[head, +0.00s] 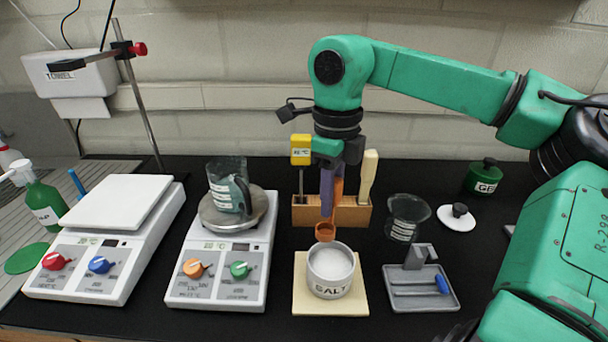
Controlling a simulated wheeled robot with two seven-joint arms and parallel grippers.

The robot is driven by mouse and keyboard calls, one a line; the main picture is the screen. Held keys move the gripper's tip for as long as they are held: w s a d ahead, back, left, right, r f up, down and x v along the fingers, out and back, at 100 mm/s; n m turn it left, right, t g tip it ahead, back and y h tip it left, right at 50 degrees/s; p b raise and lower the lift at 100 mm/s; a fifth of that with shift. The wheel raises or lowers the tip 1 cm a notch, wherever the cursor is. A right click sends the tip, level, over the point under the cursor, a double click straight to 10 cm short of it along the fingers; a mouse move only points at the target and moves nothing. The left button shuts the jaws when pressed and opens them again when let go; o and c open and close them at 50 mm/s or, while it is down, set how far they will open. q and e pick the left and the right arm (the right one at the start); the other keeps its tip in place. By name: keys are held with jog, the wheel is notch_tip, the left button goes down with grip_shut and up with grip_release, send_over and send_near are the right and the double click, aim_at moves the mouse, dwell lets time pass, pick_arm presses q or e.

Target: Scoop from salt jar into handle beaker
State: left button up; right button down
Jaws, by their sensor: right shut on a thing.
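The salt jar (330,284) is a grey round tub marked SALT, open at the top with white salt inside, standing on a cream square board. The handle beaker (220,187), clear with a dark teal handle and white label, stands on the round metal plate of the middle white device. My left gripper is not in view.
A second glass beaker (406,225) and a grey tray (397,302) are to the right. A white hotplate (120,203) and a clamp stand (139,100) are at left.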

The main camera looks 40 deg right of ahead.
jog(key=shift+s, duration=0.3)
jog(key=f+b, duration=0.1)
jog(key=s+f+b, duration=0.1)
jog(key=f+b, duration=0.1)
jog(key=s+f+b, duration=0.1)
jog(key=f+b, duration=0.1)
jog(key=shift+s+f, duration=0.1)
jog(key=shift+f, duration=0.25)
jog(key=shift+f+b, duration=0.55)
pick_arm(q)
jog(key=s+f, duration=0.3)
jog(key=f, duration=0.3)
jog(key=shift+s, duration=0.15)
pick_arm(e)
jog(key=shift+r, duration=0.1)
